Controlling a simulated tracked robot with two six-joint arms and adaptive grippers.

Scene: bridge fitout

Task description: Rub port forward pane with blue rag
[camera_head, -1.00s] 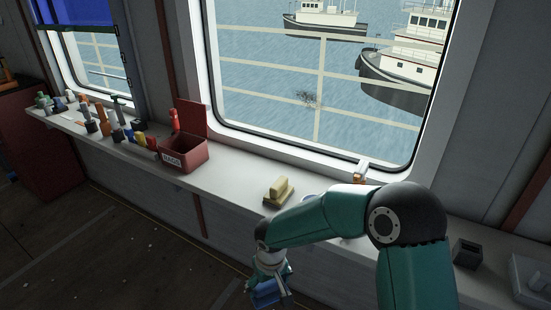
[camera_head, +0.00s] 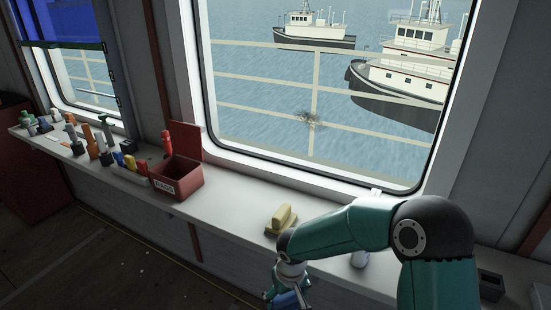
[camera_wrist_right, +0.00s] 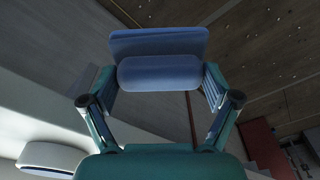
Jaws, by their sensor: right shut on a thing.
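The large window pane (camera_head: 290,80) has a dark smudge (camera_head: 307,121) near its middle. I cannot tell from the picture whether it is the port forward pane. My right gripper (camera_head: 287,297) hangs low in front of the ledge, near the bottom edge of the head view, well below the pane. It is shut on the blue rag (camera_wrist_right: 160,72), a folded blue pad held across the fingertips in the right wrist view. Only part of the rag shows in the head view. My left gripper is not in view.
The pale ledge (camera_head: 230,209) runs under the window. On it stand a red open box (camera_head: 176,178) labelled RAGS, a yellow block (camera_head: 281,218) and several bottles and tools at the left. A dark small box (camera_head: 491,286) stands at the right. My right arm covers part of the ledge.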

